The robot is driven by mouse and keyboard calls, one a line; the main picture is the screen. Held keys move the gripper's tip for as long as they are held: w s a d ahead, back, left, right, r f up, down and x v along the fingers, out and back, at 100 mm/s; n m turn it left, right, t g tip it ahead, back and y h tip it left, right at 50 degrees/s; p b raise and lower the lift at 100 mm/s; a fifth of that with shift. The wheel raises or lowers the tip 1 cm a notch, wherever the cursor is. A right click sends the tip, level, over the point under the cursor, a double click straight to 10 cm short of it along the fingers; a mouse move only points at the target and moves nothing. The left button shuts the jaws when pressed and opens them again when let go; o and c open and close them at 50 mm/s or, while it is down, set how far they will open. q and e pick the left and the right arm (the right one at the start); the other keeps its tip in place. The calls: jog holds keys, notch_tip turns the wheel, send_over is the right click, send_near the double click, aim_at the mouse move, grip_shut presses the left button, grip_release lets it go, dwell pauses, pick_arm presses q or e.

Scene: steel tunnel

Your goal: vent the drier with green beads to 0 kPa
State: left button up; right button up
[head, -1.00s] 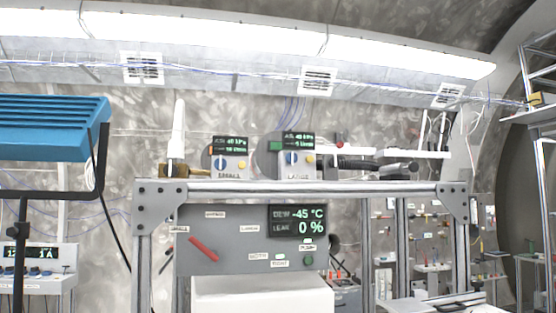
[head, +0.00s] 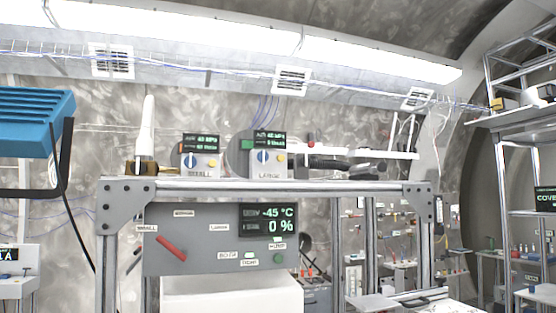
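Two small control boxes stand on top of a metal frame in the head view. One is labelled SMALL (head: 200,163), with an orange patch at its left. The other is labelled LARGE (head: 269,163), with a green patch (head: 247,144) at its left. Each has a dark display, a blue knob and a yellow button. The display figures are too small to read surely. Beads are not clearly visible. A grey panel (head: 200,250) below carries a red lever (head: 171,246), a green button (head: 279,258) and a display (head: 268,219) reading -45 °C and 0 %. Neither of my grippers is in view.
The frame's top beam (head: 330,187) runs across the view. A white nozzle-like piece (head: 147,128) stands on it at left, and a dark tool (head: 330,163) lies at right. A blue slatted unit (head: 32,122) hangs at far left. Shelves stand at right.

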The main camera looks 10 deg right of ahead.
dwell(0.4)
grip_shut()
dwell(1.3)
